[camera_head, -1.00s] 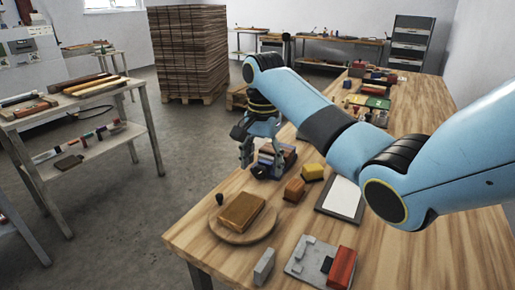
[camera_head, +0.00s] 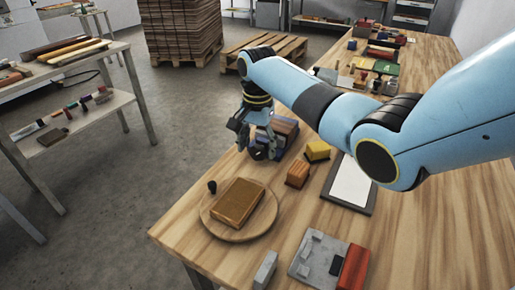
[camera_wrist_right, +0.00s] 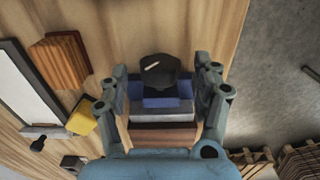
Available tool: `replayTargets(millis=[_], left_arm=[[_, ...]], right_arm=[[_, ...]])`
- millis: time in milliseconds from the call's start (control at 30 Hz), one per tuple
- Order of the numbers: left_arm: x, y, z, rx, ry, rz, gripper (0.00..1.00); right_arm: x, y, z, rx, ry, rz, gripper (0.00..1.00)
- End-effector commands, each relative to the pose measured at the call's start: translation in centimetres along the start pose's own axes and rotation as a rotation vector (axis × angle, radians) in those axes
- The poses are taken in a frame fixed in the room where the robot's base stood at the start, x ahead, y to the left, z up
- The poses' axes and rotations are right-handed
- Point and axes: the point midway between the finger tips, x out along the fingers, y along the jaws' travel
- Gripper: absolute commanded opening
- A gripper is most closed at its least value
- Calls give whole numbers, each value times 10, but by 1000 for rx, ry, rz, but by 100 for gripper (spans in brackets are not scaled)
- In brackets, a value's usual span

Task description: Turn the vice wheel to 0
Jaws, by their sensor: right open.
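The vice (camera_head: 284,136) stands on the wooden table, with blue, grey and brown layers. Its dark wheel (camera_head: 258,154) is at the near-left end. In the right wrist view the wheel (camera_wrist_right: 159,73) is a black knob with a small pale mark, in front of the blue part of the vice (camera_wrist_right: 160,113). My right gripper (camera_head: 256,140) is just over the vice. In the wrist view its open fingers (camera_wrist_right: 160,90) are on either side of the wheel, with gaps visible. No scale number is readable. My left gripper is not in view.
A round board (camera_head: 209,222) with a brown block (camera_head: 238,202) is near the table's left edge. An orange block (camera_head: 297,174), a yellow block (camera_head: 317,150) and a framed white sheet (camera_head: 351,184) lie right of the vice. A grey plate (camera_head: 312,262) with a red block is nearer.

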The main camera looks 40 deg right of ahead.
Motion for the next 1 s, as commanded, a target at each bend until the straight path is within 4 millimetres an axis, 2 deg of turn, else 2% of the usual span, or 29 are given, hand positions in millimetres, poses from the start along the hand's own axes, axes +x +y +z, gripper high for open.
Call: replayTargets(millis=[133,400,800,1000], left_arm=[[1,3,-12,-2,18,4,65],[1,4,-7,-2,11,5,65],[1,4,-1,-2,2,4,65],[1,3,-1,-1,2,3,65]], right_arm=[[9,0,0,0,0,0,66],[10,0,0,0,1,0,64],[10,0,0,0,1,0,12],[10,0,0,0,1,12,10]])
